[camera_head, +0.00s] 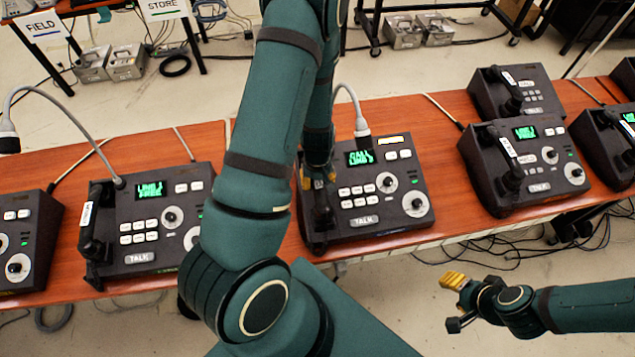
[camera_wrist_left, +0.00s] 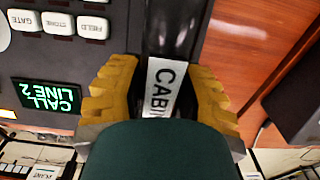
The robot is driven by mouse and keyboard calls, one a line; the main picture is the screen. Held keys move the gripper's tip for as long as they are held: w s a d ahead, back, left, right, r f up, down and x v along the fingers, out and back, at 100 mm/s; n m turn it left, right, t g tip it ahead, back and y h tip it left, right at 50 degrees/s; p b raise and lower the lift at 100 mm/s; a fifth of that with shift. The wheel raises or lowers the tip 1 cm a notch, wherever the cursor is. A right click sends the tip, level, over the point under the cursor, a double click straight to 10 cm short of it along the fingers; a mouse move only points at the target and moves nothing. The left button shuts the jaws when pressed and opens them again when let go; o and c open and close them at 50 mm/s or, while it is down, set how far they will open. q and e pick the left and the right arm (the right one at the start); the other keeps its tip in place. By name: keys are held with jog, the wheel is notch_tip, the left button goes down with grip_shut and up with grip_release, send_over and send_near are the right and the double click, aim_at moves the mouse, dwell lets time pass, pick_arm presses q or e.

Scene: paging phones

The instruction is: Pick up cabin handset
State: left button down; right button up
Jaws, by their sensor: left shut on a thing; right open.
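The cabin handset (camera_head: 321,213) is a dark bar along the left side of the middle console (camera_head: 350,222). In the left wrist view the handset (camera_wrist_left: 172,38) carries a white label reading "CABIN", partly covered. My left gripper (camera_head: 318,180) is shut on it, with a yellow finger on each side, also seen in the left wrist view (camera_wrist_left: 163,98). The handset looks to be at its cradle; I cannot tell whether it is raised. The console's screen (camera_wrist_left: 47,96) reads "CALL LINE 2". My right gripper (camera_head: 456,302) is open and empty, in front of the table's near edge.
Another console with its own handset (camera_head: 90,222) stands left, and several more stand at right. A gooseneck microphone (camera_head: 361,122) rises behind the middle console. The wooden table (camera_head: 428,108) has bare patches between consoles. Cables lie on the floor.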

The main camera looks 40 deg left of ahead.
pick_arm(q)
notch_tip(320, 180, up, 10)
jog(key=shift+p, duration=0.95)
dwell(1.2)
